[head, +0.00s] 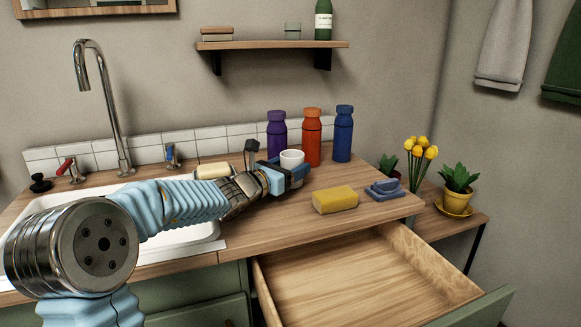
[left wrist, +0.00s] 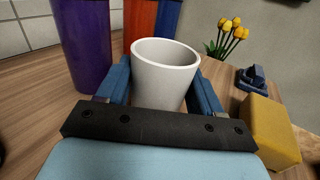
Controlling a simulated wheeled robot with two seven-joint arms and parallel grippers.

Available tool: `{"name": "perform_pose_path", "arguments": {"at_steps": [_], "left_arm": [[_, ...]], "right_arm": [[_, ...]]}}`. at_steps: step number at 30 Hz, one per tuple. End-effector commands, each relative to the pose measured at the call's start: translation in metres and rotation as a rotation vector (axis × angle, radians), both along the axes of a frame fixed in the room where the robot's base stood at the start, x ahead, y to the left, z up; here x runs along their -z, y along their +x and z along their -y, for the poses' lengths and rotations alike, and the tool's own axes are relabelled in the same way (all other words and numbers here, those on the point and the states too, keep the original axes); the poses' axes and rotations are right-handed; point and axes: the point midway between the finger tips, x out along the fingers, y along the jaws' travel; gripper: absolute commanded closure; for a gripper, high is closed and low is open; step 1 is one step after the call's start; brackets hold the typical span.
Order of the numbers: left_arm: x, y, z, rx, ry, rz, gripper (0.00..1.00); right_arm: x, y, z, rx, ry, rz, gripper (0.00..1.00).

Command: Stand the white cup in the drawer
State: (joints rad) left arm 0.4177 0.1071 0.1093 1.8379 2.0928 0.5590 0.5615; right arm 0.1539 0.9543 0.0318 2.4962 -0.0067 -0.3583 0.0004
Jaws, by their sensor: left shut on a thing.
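The white cup (head: 292,159) stands upright on the wooden counter, near the bottles. My left gripper (head: 290,172) is shut on the cup. In the left wrist view the cup (left wrist: 165,75) sits between the two blue fingers, with its open rim up; its lower part is hidden by the gripper. The drawer (head: 350,280) is pulled open below the counter, to the right and in front of the cup. Its visible floor is bare. My right gripper is not in view.
Purple (head: 277,135), orange (head: 312,137) and blue (head: 343,134) bottles stand behind the cup. A yellow sponge (head: 335,199) and a blue object (head: 384,189) lie to its right, near the counter edge above the drawer. The sink (head: 170,240) is at left.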

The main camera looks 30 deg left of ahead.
Motion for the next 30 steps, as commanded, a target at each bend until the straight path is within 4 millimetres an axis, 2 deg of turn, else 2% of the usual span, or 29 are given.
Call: {"name": "perform_pose_path", "arguments": {"at_steps": [3,4,8,16,19,23,30], "left_arm": [[0.004,0.000,0.000,0.000,0.000,0.001,0.69],[0.002,0.000,0.000,0.000,0.000,0.000,0.29],[0.002,0.000,0.000,0.000,0.000,0.000,0.09],[0.001,0.000,0.000,0.000,0.000,0.000,0.08],[-0.004,0.000,0.000,0.000,0.000,0.000,0.08],[0.001,-0.022,-0.004,-0.001,0.002,0.001,0.08],[0.001,-0.078,-0.014,-0.002,0.002,0.001,0.08]], "right_arm": [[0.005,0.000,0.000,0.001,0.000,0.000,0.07],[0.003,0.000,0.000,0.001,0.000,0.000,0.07],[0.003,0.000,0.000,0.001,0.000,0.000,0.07],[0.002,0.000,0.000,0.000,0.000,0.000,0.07],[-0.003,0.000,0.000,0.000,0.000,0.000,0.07],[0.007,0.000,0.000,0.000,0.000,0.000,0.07],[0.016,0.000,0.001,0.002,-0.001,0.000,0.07]]}}
